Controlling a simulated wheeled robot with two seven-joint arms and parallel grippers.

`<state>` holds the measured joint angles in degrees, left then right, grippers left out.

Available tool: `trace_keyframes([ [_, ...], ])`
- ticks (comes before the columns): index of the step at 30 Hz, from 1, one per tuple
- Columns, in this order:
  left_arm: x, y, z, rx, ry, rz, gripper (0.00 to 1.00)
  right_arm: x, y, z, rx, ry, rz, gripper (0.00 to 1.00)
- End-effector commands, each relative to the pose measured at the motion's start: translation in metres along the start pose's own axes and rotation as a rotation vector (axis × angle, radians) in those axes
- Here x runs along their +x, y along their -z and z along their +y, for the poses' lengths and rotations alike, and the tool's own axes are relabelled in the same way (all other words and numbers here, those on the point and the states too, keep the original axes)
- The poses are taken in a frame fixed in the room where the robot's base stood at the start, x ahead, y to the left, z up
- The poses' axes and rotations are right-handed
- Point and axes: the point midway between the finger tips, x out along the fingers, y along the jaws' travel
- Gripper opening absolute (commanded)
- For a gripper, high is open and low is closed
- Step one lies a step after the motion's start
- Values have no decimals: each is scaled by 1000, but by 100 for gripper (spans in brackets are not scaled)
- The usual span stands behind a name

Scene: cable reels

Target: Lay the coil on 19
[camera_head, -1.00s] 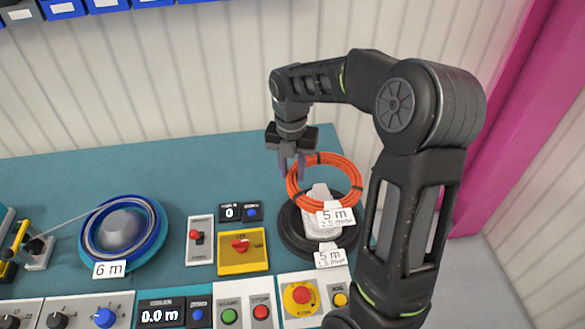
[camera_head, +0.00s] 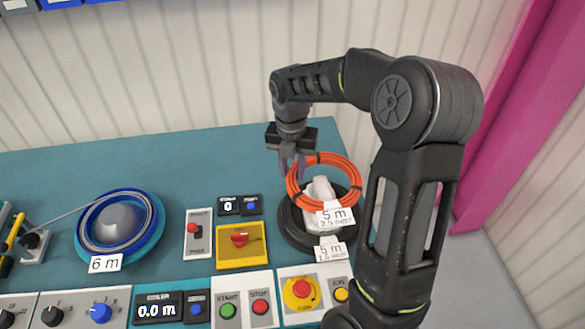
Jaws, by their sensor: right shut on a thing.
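An orange coil (camera_head: 343,162) with a white "5 m" tag (camera_head: 334,217) is held by my right gripper (camera_head: 292,168), which is shut on its left edge. The coil hangs tilted above a black coil (camera_head: 291,227) on a reel with a pale hub (camera_head: 320,190). A second "5 m" tag (camera_head: 329,249) lies at the front of the black coil. Whether the orange coil touches the hub is hard to tell. My left gripper is not in view.
A blue coil (camera_head: 157,225) with a "6 m" tag (camera_head: 105,264) lies at the left. Switches, a yellow box (camera_head: 243,257) and a control panel (camera_head: 60,300) line the front. The teal bench top (camera_head: 200,160) is clear at the back. My right arm hides the bench's right side.

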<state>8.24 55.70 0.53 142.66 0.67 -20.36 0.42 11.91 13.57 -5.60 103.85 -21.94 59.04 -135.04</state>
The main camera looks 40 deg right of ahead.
Motion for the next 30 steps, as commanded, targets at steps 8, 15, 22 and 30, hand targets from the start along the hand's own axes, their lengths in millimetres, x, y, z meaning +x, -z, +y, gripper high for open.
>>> trace_keyframes([
  [8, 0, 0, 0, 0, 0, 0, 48, 0, 0, 0, 0, 0, -2, 0],
  [15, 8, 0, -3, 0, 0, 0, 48, 12, 0, 0, 0, 0, -1, 0],
  [22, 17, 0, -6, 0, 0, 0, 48, 26, 0, 0, 0, 0, -1, 0],
  [30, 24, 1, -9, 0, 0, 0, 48, 38, -1, 1, 1, -1, -1, 0],
])
